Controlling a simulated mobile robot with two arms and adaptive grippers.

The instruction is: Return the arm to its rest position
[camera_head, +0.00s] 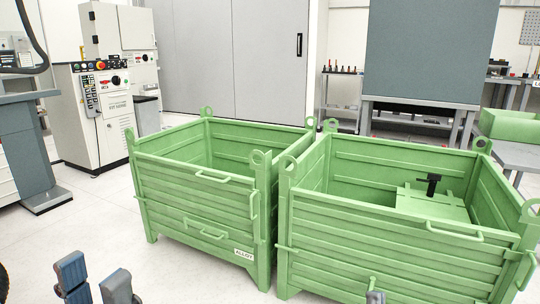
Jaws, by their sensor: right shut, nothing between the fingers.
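My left gripper (95,282) shows at the bottom left edge, in front of the left green crate. Its two blue-grey fingers stand apart with nothing seen between them, so it is open. Only the tip of my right gripper (375,297) shows at the bottom edge, in front of the right green crate. It is shut and holds nothing. Most of both arms is out of view, so their full pose is hidden.
Two green metal crates, left (190,205) and right (375,245), stand side by side ahead. A dark T-shaped part (430,185) is on a green block inside the right crate. A white machine cabinet (95,120) stands at left. Floor (95,215) left of the crates is clear.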

